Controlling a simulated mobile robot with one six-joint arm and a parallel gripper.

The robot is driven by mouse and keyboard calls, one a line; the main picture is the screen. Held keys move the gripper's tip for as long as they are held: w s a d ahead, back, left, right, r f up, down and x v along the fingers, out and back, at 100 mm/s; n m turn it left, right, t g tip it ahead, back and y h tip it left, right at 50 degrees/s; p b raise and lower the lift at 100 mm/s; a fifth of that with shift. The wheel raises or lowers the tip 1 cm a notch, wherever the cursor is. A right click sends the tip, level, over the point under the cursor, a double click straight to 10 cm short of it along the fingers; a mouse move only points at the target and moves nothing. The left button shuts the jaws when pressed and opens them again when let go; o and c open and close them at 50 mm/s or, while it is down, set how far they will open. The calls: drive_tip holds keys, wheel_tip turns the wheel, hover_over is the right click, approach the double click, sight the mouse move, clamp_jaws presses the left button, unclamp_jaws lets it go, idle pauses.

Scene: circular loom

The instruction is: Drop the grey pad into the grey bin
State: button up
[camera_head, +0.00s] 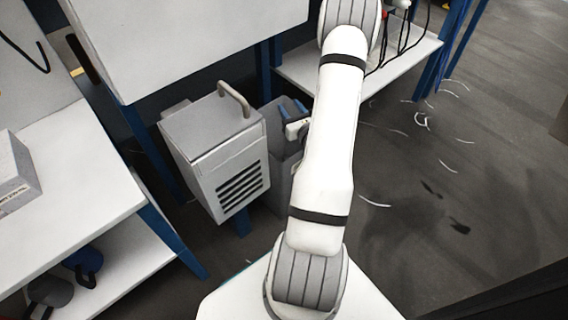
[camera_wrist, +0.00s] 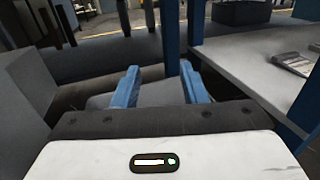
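The grey bin (camera_head: 283,172) stands on the floor beside the vented grey box, partly hidden behind my arm in the head view. My gripper (camera_head: 292,108) is at the bin's upper end in that view. In the wrist view its two blue fingers (camera_wrist: 160,78) stand apart with a clear gap between them. A plain grey surface (camera_wrist: 158,95) shows between and beyond the fingers; I cannot tell whether it is part of the bin. I cannot make out the grey pad in either view.
The vented grey box (camera_head: 218,155) with a handle is close left of the bin. A white table (camera_head: 190,35) is above and behind. A white bench (camera_head: 70,190) is at left. Open dark floor (camera_head: 430,200) lies right, with loose pale strands.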

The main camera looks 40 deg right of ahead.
drive_tip(key=shift+o, duration=0.5)
drive_tip(key=p+v, duration=0.2)
drive_tip(key=v, duration=0.6)
